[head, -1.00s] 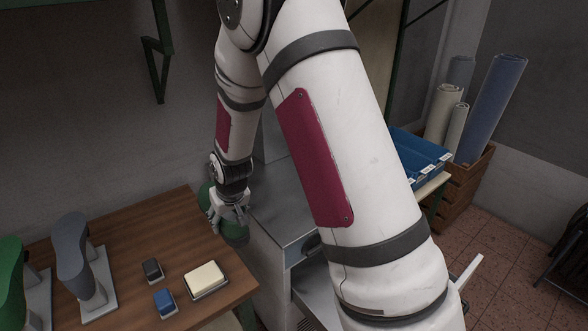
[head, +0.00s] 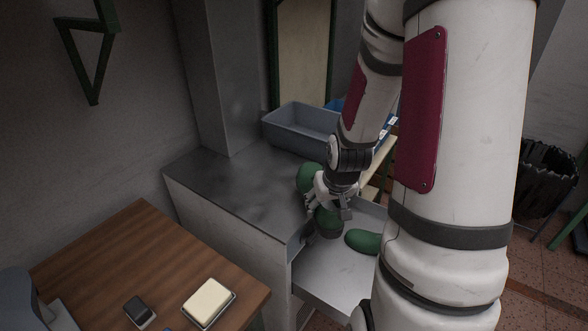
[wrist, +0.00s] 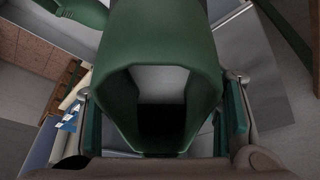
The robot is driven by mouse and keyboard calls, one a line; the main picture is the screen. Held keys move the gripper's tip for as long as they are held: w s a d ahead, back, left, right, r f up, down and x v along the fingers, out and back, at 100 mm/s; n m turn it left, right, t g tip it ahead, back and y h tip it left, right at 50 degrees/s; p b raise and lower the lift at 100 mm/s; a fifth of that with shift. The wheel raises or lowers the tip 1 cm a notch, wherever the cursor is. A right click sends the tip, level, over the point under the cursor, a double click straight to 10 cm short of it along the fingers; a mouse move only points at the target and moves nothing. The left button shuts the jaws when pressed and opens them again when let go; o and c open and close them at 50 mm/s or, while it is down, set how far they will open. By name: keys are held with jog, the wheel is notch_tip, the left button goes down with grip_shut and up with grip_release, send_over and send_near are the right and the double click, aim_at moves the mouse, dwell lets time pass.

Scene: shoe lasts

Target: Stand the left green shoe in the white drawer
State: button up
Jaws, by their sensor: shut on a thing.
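My gripper (head: 332,198) is shut on a green shoe (head: 309,177) and holds it over the inner side of the open drawer (head: 325,272), by the cabinet's front edge. In the wrist view the held shoe (wrist: 160,45) fills the middle, its hollow opening facing the camera, with a finger on each side. Another green shoe (head: 362,241) lies in the drawer, partly hidden by my arm; a green shape at the wrist view's top left (wrist: 85,10) looks like it. I cannot tell whether the held shoe touches the drawer floor.
The metal cabinet top (head: 225,190) is mostly bare, with a grey bin (head: 300,128) at its back. A wooden table (head: 120,260) at lower left holds a cream block (head: 208,302) and a dark brush (head: 139,310). A black waste bin (head: 545,175) stands at right.

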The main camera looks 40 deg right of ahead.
jog(key=w, duration=0.5)
jog(key=w+f, duration=0.1)
jog(key=w, duration=0.4)
jog(key=w+d, duration=0.1)
jog(key=w, duration=0.4)
jog(key=shift+f+b, duration=0.2)
jog(key=shift+b, duration=0.15)
jog(key=shift+w+f+p, duration=0.15)
jog(key=shift+w+f, duration=0.05)
jog(key=shift+f, duration=0.7)
jog(key=shift+w+f+p, duration=0.15)
jog(key=shift+f, duration=0.75)
jog(key=shift+f, duration=0.1)
jog(key=o, duration=1.5)
